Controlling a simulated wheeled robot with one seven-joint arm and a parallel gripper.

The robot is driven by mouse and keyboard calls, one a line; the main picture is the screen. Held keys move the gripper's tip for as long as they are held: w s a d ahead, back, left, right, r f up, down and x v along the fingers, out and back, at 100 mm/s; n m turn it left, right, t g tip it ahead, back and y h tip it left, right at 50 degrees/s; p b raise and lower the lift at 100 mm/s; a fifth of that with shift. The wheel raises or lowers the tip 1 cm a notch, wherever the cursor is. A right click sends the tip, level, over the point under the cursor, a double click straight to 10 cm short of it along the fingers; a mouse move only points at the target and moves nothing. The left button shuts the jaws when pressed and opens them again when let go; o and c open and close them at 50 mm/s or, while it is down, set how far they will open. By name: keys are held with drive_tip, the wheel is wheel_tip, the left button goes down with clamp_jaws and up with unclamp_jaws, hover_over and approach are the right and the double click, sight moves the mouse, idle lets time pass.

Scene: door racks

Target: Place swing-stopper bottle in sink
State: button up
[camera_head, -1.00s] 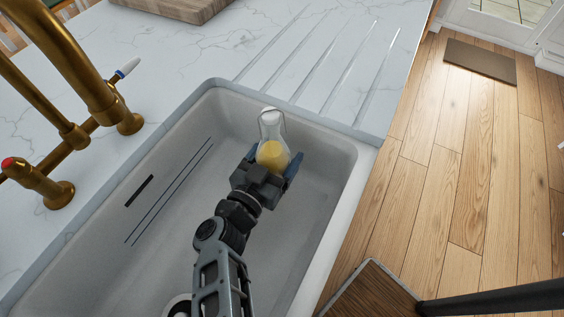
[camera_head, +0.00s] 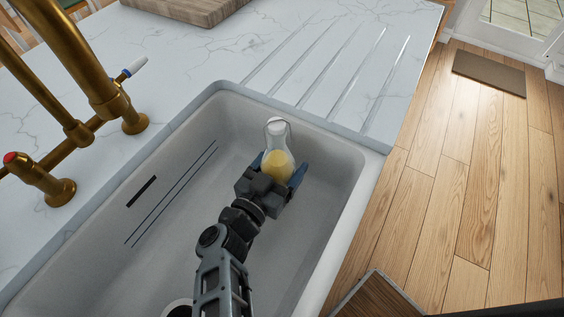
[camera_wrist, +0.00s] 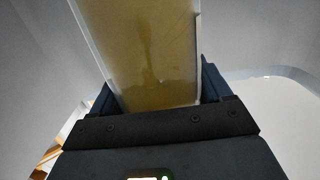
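The swing-stopper bottle (camera_head: 278,160) is clear glass with yellow liquid in its lower part. It stands roughly upright inside the sink basin (camera_head: 190,200), near the far right end. My gripper (camera_head: 277,172) is around the lower part of the bottle, with one finger on each side, and looks shut on it. In the wrist view the bottle (camera_wrist: 145,50) fills the space between the fingers and looks slightly tilted. The bottle's base is hidden by my gripper, so I cannot tell whether it touches the basin floor.
A brass faucet (camera_head: 105,105) rises at the left edge of the sink. White marble counter with drain grooves (camera_head: 330,75) lies beyond the basin. A wooden board (camera_head: 190,8) sits at the back. Wood floor (camera_head: 480,190) is to the right. The left part of the basin is clear.

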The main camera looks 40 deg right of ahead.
drive_tip(key=o, duration=0.4)
drive_tip(key=r+b+v, duration=0.1)
drive_tip(key=b+v, duration=0.1)
drive_tip(key=v, duration=1)
drive_tip(key=shift+r, duration=0.15)
